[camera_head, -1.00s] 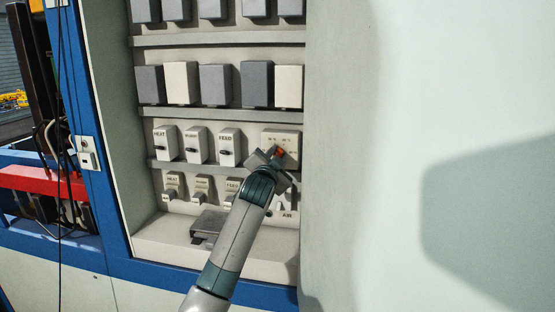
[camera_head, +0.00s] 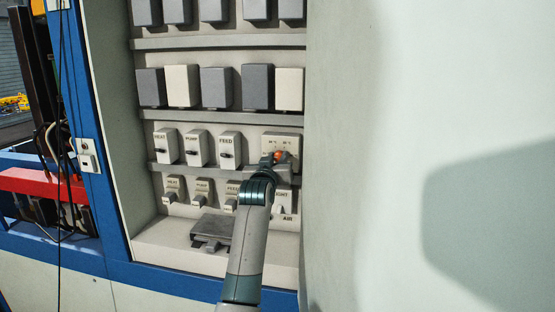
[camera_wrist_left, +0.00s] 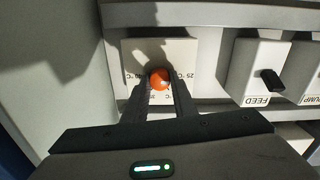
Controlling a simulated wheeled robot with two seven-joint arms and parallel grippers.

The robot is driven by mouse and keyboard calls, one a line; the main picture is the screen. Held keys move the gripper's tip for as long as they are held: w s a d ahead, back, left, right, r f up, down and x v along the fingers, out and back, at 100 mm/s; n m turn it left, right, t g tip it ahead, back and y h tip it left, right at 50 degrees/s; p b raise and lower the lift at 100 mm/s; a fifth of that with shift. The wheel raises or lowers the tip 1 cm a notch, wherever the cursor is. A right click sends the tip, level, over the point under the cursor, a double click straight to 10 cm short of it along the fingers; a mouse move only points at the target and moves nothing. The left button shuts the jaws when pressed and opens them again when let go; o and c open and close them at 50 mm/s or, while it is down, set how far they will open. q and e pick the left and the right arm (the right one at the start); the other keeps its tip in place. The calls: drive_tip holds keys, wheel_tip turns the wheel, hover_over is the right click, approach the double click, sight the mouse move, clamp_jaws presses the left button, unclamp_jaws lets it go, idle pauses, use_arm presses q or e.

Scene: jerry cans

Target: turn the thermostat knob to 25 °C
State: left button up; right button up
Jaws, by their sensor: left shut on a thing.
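The thermostat is a pale square plate (camera_head: 291,140) at the right end of the labelled row in the head view. It also shows in the wrist view (camera_wrist_left: 181,50), with small temperature marks around its knob. A "25 °C" mark is readable just right of the knob there; others are partly hidden by the fingers. The knob shows as an orange-red round end (camera_wrist_left: 159,78), also seen in the head view (camera_head: 281,156). My left gripper (camera_wrist_left: 160,92) is shut on it, one dark finger on each side. The knob's exact pointing direction is hidden. My right gripper is out of view.
HEAT, PUMP and FEED boxes (camera_head: 230,149) with dark knobs stand left of the thermostat. Smaller labelled switches (camera_head: 203,190) sit below, with a grey pedal-like block (camera_head: 211,229) on the bottom ledge. The cabinet's side wall (camera_head: 340,170) is close on the right.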

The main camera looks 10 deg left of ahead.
use_arm(q)
drive_tip(key=shift+f+n, duration=0.2)
drive_tip(key=shift+n, duration=0.2)
drive_tip(key=o, duration=1)
drive_tip(key=shift+r, duration=0.1)
drive_tip(key=shift+o, duration=0.2)
drive_tip(key=shift+s, duration=0.15)
drive_tip(key=shift+s+b, duration=0.4)
drive_tip(key=shift+s, duration=0.4)
drive_tip(key=s+b, duration=0.5)
drive_tip(key=s, duration=1)
drive_tip(key=shift+s, duration=0.3)
